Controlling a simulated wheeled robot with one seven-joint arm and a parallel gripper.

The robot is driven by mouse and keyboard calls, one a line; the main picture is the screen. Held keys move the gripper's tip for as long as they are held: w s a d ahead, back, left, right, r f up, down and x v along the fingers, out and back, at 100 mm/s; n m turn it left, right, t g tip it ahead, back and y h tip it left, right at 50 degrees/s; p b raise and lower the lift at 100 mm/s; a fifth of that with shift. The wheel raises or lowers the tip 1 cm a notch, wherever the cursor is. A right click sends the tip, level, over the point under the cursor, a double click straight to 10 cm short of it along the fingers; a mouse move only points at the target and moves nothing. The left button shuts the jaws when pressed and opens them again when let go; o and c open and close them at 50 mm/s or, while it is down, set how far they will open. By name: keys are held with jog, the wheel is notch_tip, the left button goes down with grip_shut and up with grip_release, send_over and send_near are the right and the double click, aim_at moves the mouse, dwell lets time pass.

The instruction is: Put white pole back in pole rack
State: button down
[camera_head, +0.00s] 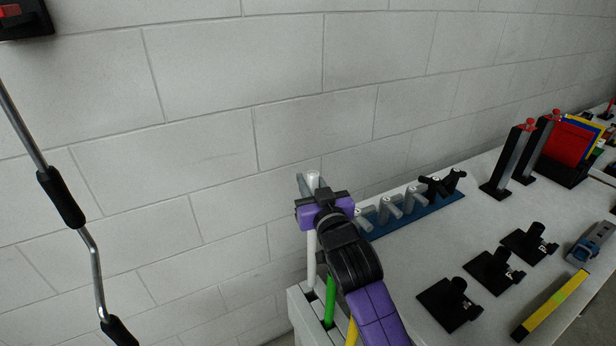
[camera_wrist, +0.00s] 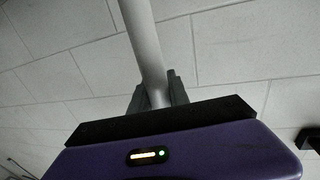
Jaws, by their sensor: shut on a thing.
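The white pole (camera_head: 311,262) stands nearly upright in the head view, its top poking out above my gripper (camera_head: 311,188). My gripper is shut on the pole near its upper end. In the wrist view the white pole (camera_wrist: 144,45) runs down between the two grey fingers of my gripper (camera_wrist: 158,95). The pole rack (camera_head: 305,313) is the pale box at the table's left end, with a green pole (camera_head: 330,300) and a yellow pole (camera_head: 351,333) in it. The white pole's lower end reaches the rack's back slot area; I cannot tell how deep it sits.
A blue strip with grey and black holders (camera_head: 415,212) lies along the table's back edge. Several black stands (camera_head: 450,302) stand on the table (camera_head: 400,265) to the right. A brick wall (camera_head: 200,130) is close behind. A metal crank bar (camera_head: 90,250) hangs at left.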

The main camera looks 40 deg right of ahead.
notch_tip(320, 180, down, 5)
jog(key=b, duration=0.4)
jog(key=shift+s+a, duration=0.1)
jog(key=shift+a, duration=0.05)
dwell(0.9)
notch_tip(320, 180, down, 11)
jog(key=b, duration=0.8)
jog(key=shift+r+b, duration=0.15)
jog(key=shift+b, duration=0.25)
dwell(1.8)
jog(key=shift+s+r, duration=0.15)
jog(key=shift+r, duration=0.1)
jog(key=shift+f, duration=0.15)
jog(key=shift+f, duration=0.1)
dwell(0.4)
